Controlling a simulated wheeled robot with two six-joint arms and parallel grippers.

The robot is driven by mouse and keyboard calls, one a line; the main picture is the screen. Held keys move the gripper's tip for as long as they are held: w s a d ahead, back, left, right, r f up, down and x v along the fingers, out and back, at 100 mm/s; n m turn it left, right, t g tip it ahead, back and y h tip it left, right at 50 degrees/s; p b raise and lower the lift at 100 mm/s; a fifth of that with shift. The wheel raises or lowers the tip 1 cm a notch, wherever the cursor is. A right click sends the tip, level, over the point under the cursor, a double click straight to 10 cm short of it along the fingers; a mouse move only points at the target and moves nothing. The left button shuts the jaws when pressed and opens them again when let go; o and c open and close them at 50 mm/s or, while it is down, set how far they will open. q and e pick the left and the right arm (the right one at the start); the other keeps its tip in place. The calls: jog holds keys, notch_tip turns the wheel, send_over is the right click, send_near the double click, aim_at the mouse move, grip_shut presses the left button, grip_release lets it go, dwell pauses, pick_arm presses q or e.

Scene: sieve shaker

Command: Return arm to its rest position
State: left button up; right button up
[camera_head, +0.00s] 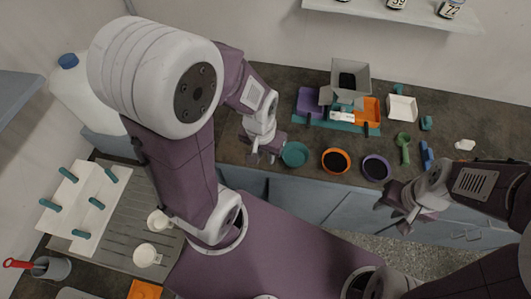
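My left arm spans the left and middle of the head view. My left gripper (263,156) is over the counter's front edge, just left of the teal bowl (295,154). Its fingers look apart, with nothing seen between them. My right gripper (392,212) is in front of the counter, over the gap before the blue-grey cabinets (345,207). Its fingers look apart and empty. Part of my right arm runs out of the picture at the right.
The dark counter (475,125) holds a sieve shaker with a grey hopper (349,78), an orange bowl (336,160), a purple bowl (376,167), a green scoop (403,146) and a white tray (402,108). At left are a white jug (80,100) and a pegged drying rack (75,215).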

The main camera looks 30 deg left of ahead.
jog(key=shift+w, duration=0.25)
notch_tip(320, 180, down, 10)
jog(key=b, duration=0.9)
jog(key=shift+b, duration=0.35)
jog(key=shift+s+r, duration=0.15)
